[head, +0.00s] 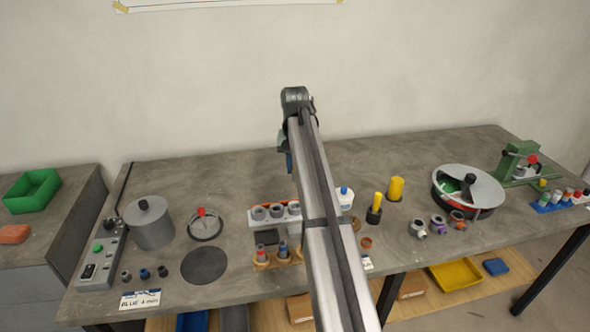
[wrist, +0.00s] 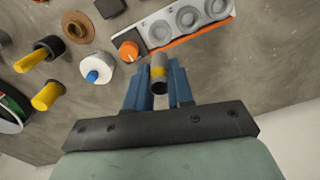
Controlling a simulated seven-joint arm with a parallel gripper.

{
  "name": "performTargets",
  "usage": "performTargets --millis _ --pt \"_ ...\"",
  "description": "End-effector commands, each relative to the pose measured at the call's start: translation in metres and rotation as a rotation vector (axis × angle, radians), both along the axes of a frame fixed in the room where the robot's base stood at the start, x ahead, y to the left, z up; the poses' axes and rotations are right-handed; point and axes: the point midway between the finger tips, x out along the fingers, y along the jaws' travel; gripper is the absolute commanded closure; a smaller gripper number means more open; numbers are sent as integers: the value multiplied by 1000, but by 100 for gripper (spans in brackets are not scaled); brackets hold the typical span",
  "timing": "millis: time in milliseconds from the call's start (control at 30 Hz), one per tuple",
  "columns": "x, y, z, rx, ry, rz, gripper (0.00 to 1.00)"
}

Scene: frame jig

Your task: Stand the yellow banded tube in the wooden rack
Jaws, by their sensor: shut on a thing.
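The yellow banded tube (wrist: 159,72) is grey with a yellow band. In the wrist view it sits between the blue fingers of my gripper (wrist: 158,84), which are shut on it. It is held above the bench, near the orange knob of the white block. In the head view my arm hides the tube, and only a bit of a blue finger shows beside the arm. The wooden rack (head: 262,265) appears as low tan pieces at the bench's front, left of my arm. Tubes with red and blue parts stand in it; my arm partly hides it.
A white and orange block (head: 258,219) with three grey rings stands just behind the rack. A dark block (head: 268,237) lies between them. A blue-topped white bottle (head: 345,196) and yellow cylinders (head: 396,189) stand right of my arm. A dark disc (head: 205,264) lies left of the rack.

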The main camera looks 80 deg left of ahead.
Motion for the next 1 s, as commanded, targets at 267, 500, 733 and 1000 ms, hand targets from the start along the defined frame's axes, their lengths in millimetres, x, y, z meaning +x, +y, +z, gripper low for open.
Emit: performTargets --millis 267,500,733,1000 --pt "0 0 4 0 0 0 100" --pt "0 -8 -2 -4 0 -1 100" --pt "-4 -74 -27 -15 1 -2 100" --pt "-9 -151 -51 -13 0 -2 100"
